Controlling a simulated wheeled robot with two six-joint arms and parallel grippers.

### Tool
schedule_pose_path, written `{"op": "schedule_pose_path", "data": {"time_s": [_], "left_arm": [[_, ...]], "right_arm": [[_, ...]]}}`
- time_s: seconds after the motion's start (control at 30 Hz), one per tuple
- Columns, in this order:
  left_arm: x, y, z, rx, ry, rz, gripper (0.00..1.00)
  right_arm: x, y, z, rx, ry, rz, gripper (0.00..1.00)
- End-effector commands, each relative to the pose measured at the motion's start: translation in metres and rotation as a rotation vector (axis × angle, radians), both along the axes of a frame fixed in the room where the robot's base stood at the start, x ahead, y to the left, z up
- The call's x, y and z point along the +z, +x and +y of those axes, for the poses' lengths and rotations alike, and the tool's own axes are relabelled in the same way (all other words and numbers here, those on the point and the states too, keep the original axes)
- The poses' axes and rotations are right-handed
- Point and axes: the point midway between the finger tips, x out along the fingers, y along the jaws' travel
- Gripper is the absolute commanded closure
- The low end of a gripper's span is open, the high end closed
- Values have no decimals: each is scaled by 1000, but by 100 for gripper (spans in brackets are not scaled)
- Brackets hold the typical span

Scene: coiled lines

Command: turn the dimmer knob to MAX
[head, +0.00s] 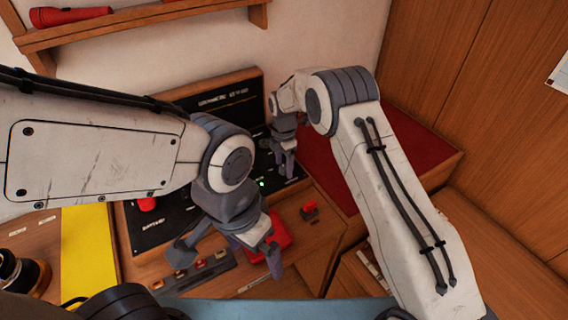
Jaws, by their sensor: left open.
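A black control panel (228,92) in a wooden frame stands against the wall, with a sloped lower part holding white lettering. A small green light (262,183) glows on it and a red button (147,204) sits at its left. I cannot make out the dimmer knob; my arms cover much of the panel. My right gripper (284,163) is at the panel's right part, fingers pointing down close to its surface. Its fingers are small and overlap, so its opening is unclear. My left gripper (228,257) is open, fingers wide apart, over the panel's front edge, with nothing visible between them.
A row of small switches (201,264) and a red object (270,240) lie below the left gripper. A smaller red piece (309,210) sits on the wooden front. A red-topped surface (412,150) is at right. A shelf with a red flashlight (70,16) is above.

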Motion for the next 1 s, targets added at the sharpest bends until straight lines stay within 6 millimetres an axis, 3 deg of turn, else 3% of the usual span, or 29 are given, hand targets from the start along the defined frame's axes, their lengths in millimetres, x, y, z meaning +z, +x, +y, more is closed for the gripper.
{"op": "schedule_pose_path", "data": {"time_s": [0.03, 0.17, 0.2, 0.57, 1.0], "left_arm": [[0, 0, 0, 0, 0, 0, 0], [0, 0, 0, 0, 0, 0, 0], [0, 0, 0, 0, 0, 0, 0], [-4, 0, 0, 0, 0, 0, 0], [-18, 0, 0, -1, 0, 0, 0]], "right_arm": [[0, 0, 0, 0, 0, 0, 47], [0, 0, 0, 0, 0, 0, 97], [0, 0, 0, 0, 0, 0, 100], [0, 0, 0, -54, 0, 0, 100], [-1, 0, 0, -394, 1, -1, 100]]}}
